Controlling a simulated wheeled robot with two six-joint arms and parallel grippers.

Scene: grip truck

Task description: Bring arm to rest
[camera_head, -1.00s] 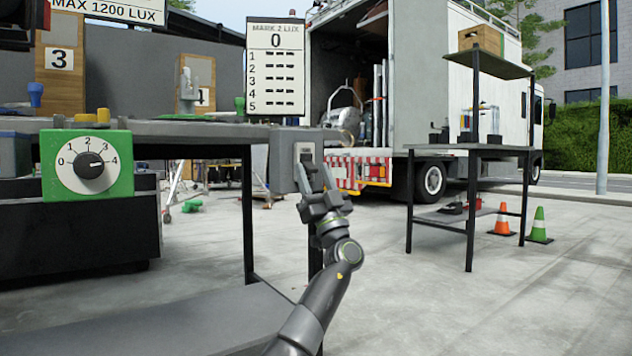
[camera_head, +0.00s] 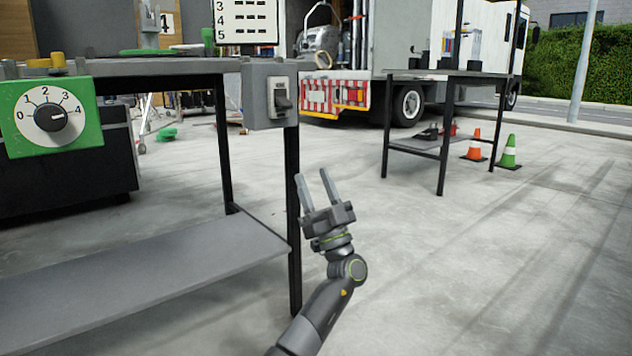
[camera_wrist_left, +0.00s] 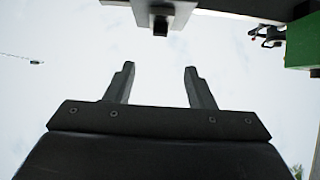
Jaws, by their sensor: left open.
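My left gripper (camera_head: 314,177) is open and empty, its two fingers pointing up. It hangs in free air below and slightly right of the grey switch box (camera_head: 257,98) on the table's corner, clear of it. The dark switch lever (camera_head: 283,103) shows on the box's face, tipped downward. In the left wrist view the open fingers (camera_wrist_left: 159,70) have nothing between them, and the switch box's underside with the dark lever (camera_wrist_left: 160,26) shows beyond them. My right gripper is out of view.
The table leg (camera_head: 293,225) stands just left of my gripper, with a low grey shelf (camera_head: 150,275) behind it. A green dial box (camera_head: 85,135) hangs at left, pointing near 4. Cones (camera_head: 508,152) and a second table (camera_head: 462,72) stand at right. The pavement between is open.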

